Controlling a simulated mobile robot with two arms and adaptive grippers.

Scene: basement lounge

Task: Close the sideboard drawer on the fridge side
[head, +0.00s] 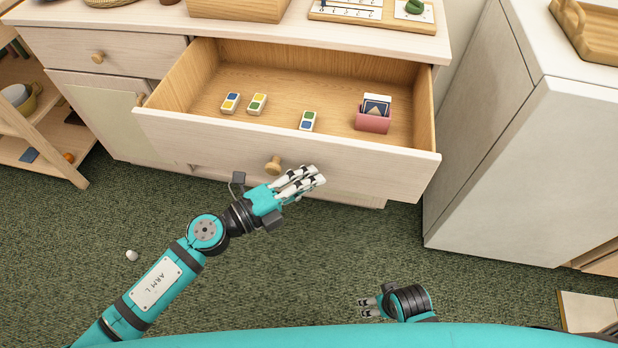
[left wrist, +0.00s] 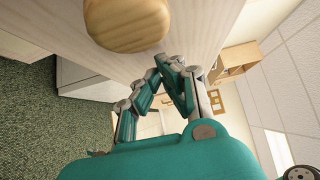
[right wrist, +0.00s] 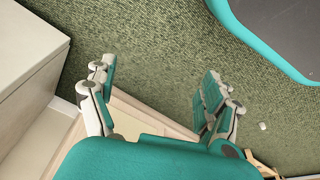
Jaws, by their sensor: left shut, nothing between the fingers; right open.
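The sideboard drawer (head: 340,162) on the fridge side is pulled open in the head view. Its round wooden knob (head: 274,166) is on the front and shows large in the left wrist view (left wrist: 128,24). My left gripper (head: 318,178) is shut and empty, close to the drawer front just right of the knob; I cannot tell whether it touches. In the left wrist view its fingers (left wrist: 165,62) are together by the drawer face. My right gripper (head: 364,306) is open and empty, low over the carpet near my base; its spread fingers show in the right wrist view (right wrist: 160,95).
Several domino-like blocks (head: 257,104) and a pink card box (head: 373,122) are in the drawer. The fridge-like white cabinet (head: 530,160) stands right of the sideboard. Another drawer (head: 110,55) on the left is shut. A low shelf (head: 50,150) is at far left. A small white object (head: 132,255) lies on the carpet.

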